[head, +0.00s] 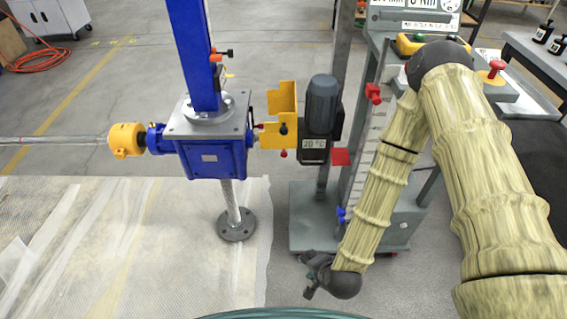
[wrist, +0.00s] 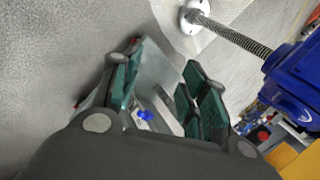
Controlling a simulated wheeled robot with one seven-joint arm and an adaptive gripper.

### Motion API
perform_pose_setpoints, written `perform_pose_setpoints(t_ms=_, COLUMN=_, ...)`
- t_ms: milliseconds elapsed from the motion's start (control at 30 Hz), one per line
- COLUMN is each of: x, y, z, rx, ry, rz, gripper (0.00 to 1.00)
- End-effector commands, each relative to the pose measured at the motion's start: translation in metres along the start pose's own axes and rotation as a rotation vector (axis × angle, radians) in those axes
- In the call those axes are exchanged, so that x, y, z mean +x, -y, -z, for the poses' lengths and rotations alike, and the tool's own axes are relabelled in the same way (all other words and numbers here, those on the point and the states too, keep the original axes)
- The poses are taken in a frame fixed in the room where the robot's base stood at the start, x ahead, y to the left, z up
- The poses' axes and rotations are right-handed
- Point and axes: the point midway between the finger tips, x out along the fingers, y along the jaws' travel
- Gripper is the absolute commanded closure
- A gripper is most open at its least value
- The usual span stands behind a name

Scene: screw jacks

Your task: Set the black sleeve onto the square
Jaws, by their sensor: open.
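I cannot clearly pick out the black sleeve or the square in either view. Small black cylindrical items (head: 543,32) stand on the grey bench at the far right, too small to tell whether one is the sleeve. A flat red piece (head: 341,157) sits beside the grey motor; I cannot tell if it is the square. My gripper (head: 313,277) hangs low at the bottom centre, in front of the grey stand base. In the wrist view its green-padded fingers (wrist: 165,85) are apart, with nothing held between them. A grey frame and a blue knob (wrist: 145,115) show beyond the fingers.
A blue screw jack (head: 213,155) with a threaded spindle and round foot (head: 237,226) stands left of centre. A yellow bracket (head: 283,118) and grey motor (head: 321,105) stand right of it. A grey wheeled stand (head: 305,215) is near my arm.

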Motion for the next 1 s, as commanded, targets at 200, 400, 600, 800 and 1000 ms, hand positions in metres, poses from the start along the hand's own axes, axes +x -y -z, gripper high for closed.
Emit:
perform_pose_setpoints(t_ms=200, x=0.052, y=0.079, z=0.003, rx=0.473, ry=-0.041, rz=0.286, gripper=0.56)
perform_pose_setpoints(t_ms=400, x=0.070, y=0.153, z=0.016, rx=0.911, ry=0.003, rz=0.561, gripper=0.56)
perform_pose_setpoints(t_ms=600, x=0.068, y=0.217, z=0.040, rx=1.331, ry=0.122, rz=0.840, gripper=0.56)
perform_pose_setpoints(t_ms=800, x=0.055, y=0.257, z=0.064, rx=1.629, ry=0.264, rz=1.053, gripper=0.56)
perform_pose_setpoints(t_ms=1000, x=0.045, y=0.274, z=0.075, rx=1.751, ry=0.343, rz=1.145, gripper=0.56)
